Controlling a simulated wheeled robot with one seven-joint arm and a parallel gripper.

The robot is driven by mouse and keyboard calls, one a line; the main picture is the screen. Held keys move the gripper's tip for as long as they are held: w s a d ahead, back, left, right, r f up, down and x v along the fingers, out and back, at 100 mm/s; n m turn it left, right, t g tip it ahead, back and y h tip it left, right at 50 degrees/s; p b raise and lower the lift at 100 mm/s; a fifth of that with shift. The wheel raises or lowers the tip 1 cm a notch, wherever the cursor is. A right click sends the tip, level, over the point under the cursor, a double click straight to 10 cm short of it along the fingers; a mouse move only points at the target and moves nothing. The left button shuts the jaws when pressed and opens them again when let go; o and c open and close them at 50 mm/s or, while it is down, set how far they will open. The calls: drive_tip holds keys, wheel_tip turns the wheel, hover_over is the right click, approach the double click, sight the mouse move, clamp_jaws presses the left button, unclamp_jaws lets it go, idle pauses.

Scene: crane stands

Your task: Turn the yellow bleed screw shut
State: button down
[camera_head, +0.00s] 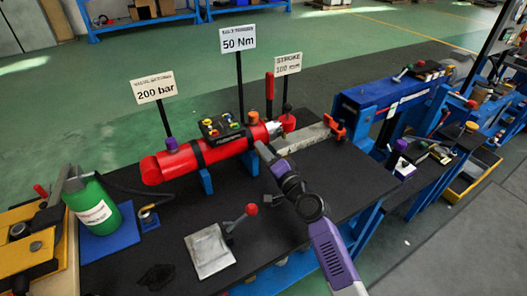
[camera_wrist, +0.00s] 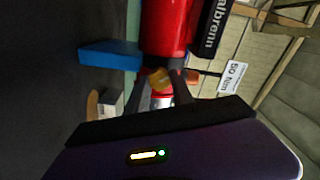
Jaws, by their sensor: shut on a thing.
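The yellow bleed screw (camera_wrist: 158,79) shows in the wrist view as a small yellow-orange knob at the end of the red cylinder (camera_wrist: 165,28). It sits between the two dark fingers of my gripper (camera_wrist: 159,88), which is shut on it. In the head view my gripper (camera_head: 265,152) reaches the right part of the red cylinder (camera_head: 215,151), which lies on blue supports on the black bench. The screw cannot be made out there, and how far it is turned does not show.
A green bottle (camera_head: 94,208) stands at the bench's left. A red-knobbed lever (camera_head: 251,209) stands by a metal plate (camera_head: 210,251) at the front. Sign posts, including the 50 Nm sign (camera_head: 238,39), rise behind the cylinder. A blue stand (camera_head: 365,100) is at the right.

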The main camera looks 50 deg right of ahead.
drive_tip(key=shift+f+m+p, duration=0.1)
drive_tip(key=shift+m+p, duration=0.6)
drive_tip(key=shift+m, duration=3)
drive_tip(key=c, duration=1.1)
unclamp_jaws()
drive_tip(key=shift+c, duration=0.2)
drive_tip(key=shift+o, duration=0.2)
drive_tip(key=shift+f, duration=0.1)
drive_tip(key=shift+s+a+f, duration=0.1)
drive_tip(key=shift+f, duration=0.05)
